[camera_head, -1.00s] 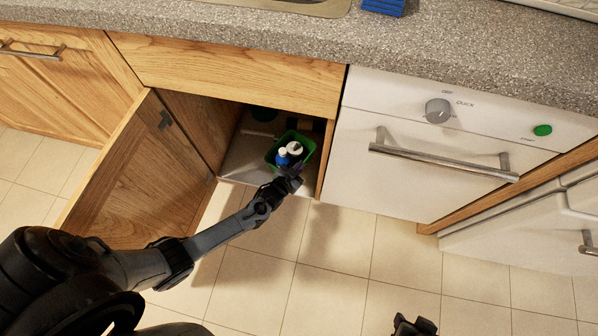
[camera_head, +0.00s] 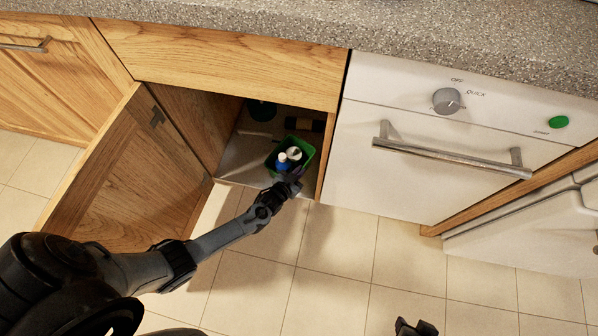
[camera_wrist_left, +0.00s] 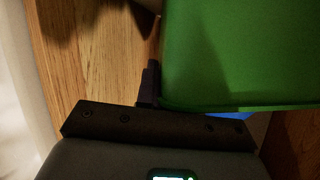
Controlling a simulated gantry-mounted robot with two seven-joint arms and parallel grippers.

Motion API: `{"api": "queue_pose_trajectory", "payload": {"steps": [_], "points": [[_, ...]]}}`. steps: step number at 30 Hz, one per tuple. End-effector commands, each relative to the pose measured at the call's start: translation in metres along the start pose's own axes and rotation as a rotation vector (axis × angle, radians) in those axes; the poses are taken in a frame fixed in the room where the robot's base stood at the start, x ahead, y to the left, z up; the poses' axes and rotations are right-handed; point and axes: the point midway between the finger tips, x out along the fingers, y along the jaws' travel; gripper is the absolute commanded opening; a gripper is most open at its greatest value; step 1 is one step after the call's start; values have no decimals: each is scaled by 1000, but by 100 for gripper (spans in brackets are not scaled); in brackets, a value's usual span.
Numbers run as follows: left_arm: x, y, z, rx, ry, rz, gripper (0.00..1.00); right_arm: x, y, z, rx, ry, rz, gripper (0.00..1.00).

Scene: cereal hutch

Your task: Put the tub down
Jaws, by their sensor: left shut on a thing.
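The green tub (camera_head: 309,157) is inside the open lower cabinet, near its front edge and right side wall. It holds a blue bottle (camera_head: 282,162) and a white-topped container (camera_head: 294,154). My left gripper (camera_head: 291,183) reaches in from the front and is shut on the tub's near side. In the left wrist view the tub's green wall (camera_wrist_left: 240,55) fills the upper right, beside a dark finger (camera_wrist_left: 151,82). I cannot tell whether the tub's base touches the cabinet floor. My right gripper (camera_head: 416,328) shows only partly at the bottom edge; its jaws are unclear.
The open cabinet door (camera_head: 125,180) stands left of my left arm. The cabinet floor (camera_head: 240,160) has bare room left of the tub. A dark round thing (camera_head: 262,110) is at the back. The white dishwasher (camera_head: 410,190) stands to the right.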

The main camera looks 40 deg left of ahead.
Motion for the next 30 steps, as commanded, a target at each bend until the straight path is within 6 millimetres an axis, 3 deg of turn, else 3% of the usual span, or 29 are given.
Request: {"api": "queue_pose_trajectory", "payload": {"steps": [1,5,17,23,30], "points": [[0,0,0,0,0,0,12,0,0,0,1,1,0,37],[0,0,0,0,0,0,32,0,0,0,2,1,-1,37],[-1,0,-2,0,1,1,33,0,-1,-1,6,2,-4,37],[-27,-1,-6,-1,-2,2,33,-21,0,-7,6,1,-4,37],[-73,-1,-7,-1,-2,0,33,-50,1,-17,5,3,-3,37]]}}
